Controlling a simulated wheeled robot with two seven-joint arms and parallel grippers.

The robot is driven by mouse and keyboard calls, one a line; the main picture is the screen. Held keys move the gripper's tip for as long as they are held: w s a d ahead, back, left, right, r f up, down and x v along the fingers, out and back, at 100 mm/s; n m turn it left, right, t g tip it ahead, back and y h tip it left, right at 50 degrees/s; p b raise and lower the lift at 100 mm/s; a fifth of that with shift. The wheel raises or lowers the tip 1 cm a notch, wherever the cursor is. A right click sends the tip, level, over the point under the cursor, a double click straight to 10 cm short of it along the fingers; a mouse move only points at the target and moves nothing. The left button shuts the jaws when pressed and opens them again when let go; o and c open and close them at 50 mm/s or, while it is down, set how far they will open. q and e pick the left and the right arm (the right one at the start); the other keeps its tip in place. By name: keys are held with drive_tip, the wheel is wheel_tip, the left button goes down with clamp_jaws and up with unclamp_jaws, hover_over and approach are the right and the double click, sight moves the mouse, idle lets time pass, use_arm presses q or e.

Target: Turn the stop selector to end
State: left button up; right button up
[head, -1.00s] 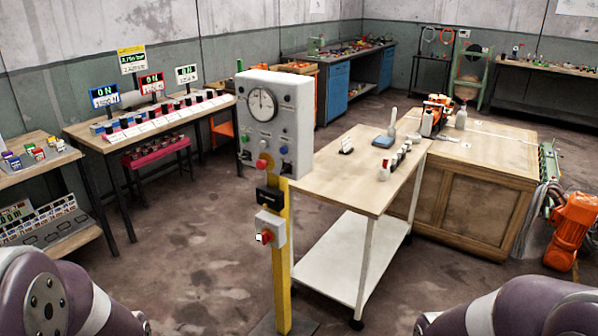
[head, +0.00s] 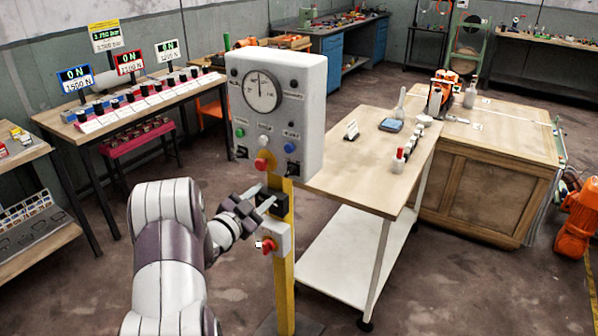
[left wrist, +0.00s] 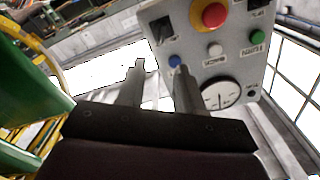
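The grey control box (head: 303,95) on the yellow post carries a dial, coloured buttons, a red mushroom button (head: 262,165) and two small black selectors, one at lower left (head: 242,152) and one at lower right (head: 291,169). Their labels are too small to read, so I cannot tell which is the stop selector. A red knob (head: 268,245) sits on a smaller grey box below. My left gripper (head: 263,195) is open and empty, just below the control box and overlapping the post in view. In the left wrist view its fingers (left wrist: 158,68) stand apart, with a black selector (left wrist: 160,30) nearby. My right gripper is out of view.
A wheeled table (head: 365,178) stands right of the post, with a wooden bench (head: 485,150) beyond. A long workbench (head: 150,116) with small displays is at the left. Open floor (head: 105,265) lies left of the post.

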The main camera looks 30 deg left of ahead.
sight(287, 175)
use_arm(q)
drive_tip(key=w, duration=0.3)
drive_tip(key=w+p, duration=0.1)
drive_tip(key=w, duration=0.6)
drive_tip(key=shift+w+d+f+p, duration=0.15)
drive_tip(key=shift+w+f+p, duration=0.15)
drive_tip(key=shift+w+p, duration=0.05)
drive_tip(key=shift+w, duration=0.3)
drive_tip(key=shift+w+f, duration=0.15)
drive_tip(key=shift+w, duration=0.3)
drive_tip(key=c, duration=0.7)
